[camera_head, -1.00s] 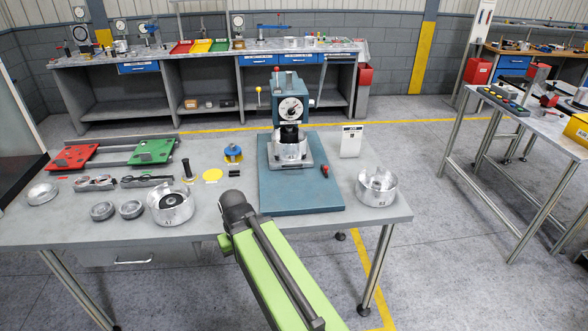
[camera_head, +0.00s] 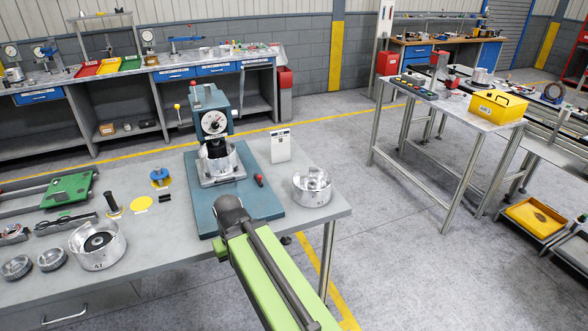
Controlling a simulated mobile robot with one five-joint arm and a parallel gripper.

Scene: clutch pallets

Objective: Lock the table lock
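The teal press (camera_head: 211,115) with a round dial stands on a blue base plate (camera_head: 262,212) on the near workbench. A metal cup-shaped part (camera_head: 219,163) sits on its small table under the spindle. A small lever with a red end (camera_head: 259,180) is on the base plate, right of that table; it may be the table lock, but it is too small to tell its position. My green and black arm reaches up from the bottom, its dark joint overlapping the plate's front edge. My gripper is not visible.
Metal housings stand right (camera_head: 312,187) and left (camera_head: 98,244) of the plate. Open floor lies right of the bench.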

